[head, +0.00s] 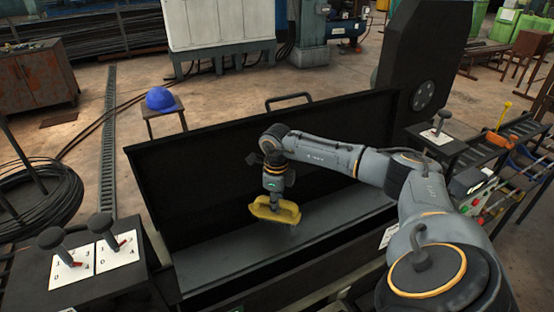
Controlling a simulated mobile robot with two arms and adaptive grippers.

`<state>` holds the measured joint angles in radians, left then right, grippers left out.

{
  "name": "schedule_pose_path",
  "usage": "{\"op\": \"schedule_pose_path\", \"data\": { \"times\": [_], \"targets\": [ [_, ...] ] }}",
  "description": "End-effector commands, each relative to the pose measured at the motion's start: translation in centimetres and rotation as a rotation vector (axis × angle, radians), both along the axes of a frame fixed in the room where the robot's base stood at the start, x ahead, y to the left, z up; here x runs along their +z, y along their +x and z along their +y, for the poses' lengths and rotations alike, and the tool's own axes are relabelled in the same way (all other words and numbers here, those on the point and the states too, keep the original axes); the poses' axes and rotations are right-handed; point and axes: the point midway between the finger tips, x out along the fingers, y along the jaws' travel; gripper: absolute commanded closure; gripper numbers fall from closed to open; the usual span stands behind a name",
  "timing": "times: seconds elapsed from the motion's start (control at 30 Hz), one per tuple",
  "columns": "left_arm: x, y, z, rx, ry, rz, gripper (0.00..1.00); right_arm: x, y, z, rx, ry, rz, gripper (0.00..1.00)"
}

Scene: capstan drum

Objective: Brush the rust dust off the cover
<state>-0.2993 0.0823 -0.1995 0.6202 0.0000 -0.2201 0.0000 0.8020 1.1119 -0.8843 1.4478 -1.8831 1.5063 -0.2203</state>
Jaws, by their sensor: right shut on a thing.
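My right gripper (274,190) reaches in from the right and is shut on a yellow brush (274,211). The brush hangs with its bristles downward over a grey flat surface (215,262) inside a black open box. I cannot tell whether the bristles touch that surface. A black upright panel with a handle (200,170) stands behind the brush. Which of these parts is the cover is not clear. No rust dust can be made out at this size. My left gripper is not in view.
A lever console (75,292) with numbered white plates stands at the left front. Another lever (437,124) and a rack of tools (495,165) stand at the right. A blue helmet (160,98) rests on a stool behind. Cable coils (40,205) lie at the left.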

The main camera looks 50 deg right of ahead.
Motion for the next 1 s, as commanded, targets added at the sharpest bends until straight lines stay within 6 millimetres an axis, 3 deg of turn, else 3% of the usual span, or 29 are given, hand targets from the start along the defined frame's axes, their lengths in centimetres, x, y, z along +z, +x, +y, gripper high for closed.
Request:
{"op": "schedule_pose_path", "data": {
  "times": [0.3, 0.77, 0.87, 1.0],
  "targets": [
    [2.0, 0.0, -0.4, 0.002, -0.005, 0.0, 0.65, 3.2, -0.3, -0.8, -0.006, 0.0, -0.001, 1.0],
    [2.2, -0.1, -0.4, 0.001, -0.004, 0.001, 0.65, 3.5, -0.3, -0.8, 0.002, 0.001, -0.002, 1.0],
    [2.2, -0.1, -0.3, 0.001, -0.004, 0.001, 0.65, 3.7, -0.2, 0.3, 0.074, 0.002, -0.003, 1.0],
    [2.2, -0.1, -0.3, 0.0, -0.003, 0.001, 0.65, 4.4, -0.3, 4.4, 0.348, 0.002, -0.006, 1.0]
  ]
}}
